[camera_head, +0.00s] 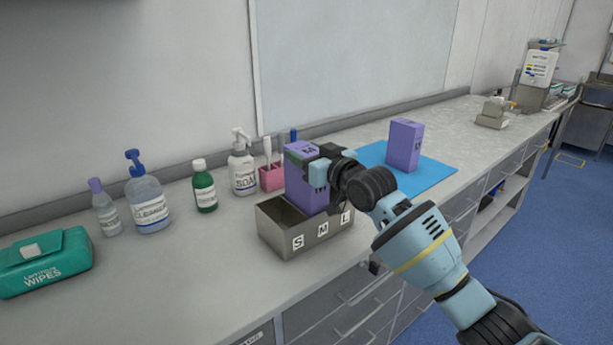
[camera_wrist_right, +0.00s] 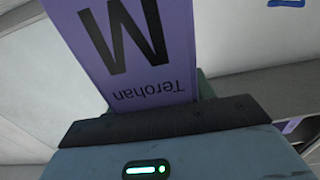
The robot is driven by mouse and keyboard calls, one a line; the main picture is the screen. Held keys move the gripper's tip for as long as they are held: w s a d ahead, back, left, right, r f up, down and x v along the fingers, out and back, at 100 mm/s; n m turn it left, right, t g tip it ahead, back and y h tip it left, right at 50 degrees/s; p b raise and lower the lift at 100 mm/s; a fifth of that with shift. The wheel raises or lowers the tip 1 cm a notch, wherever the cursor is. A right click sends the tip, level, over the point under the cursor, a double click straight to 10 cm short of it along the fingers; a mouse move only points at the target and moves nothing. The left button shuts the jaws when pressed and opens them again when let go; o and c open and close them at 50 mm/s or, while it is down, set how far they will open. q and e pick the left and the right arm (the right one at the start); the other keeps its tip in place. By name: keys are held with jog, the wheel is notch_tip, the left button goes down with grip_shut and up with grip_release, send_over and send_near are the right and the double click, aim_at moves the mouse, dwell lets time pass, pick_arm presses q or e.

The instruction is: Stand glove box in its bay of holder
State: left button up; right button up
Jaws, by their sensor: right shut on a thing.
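A purple glove box (camera_head: 303,192) stands roughly upright at the steel holder (camera_head: 285,240), its lower end hidden behind the holder's front wall. The holder's front carries the labels S, M and L. I cannot tell exactly which bay the box is over, or whether its base touches the bottom. My right gripper (camera_head: 318,168) is shut on the box near its top, reaching in from the right. In the right wrist view the held box (camera_wrist_right: 135,45) shows a large M and the word Terohan. A green patch shows beside the box top. My left gripper is not in view.
Another purple box (camera_head: 404,145) stands on a blue mat (camera_head: 438,174) to the right. A pink caddy (camera_head: 271,178), a soap bottle (camera_head: 242,168), a green bottle (camera_head: 204,190), a cleaner bottle (camera_head: 149,203) and a wipes pack (camera_head: 45,265) line the left. Counter in front of the bottles is clear.

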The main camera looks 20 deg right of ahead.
jog(key=shift+f, duration=2.45)
jog(key=o, duration=1.5)
jog(key=shift+f, duration=0.1)
jog(key=v, duration=1.2)
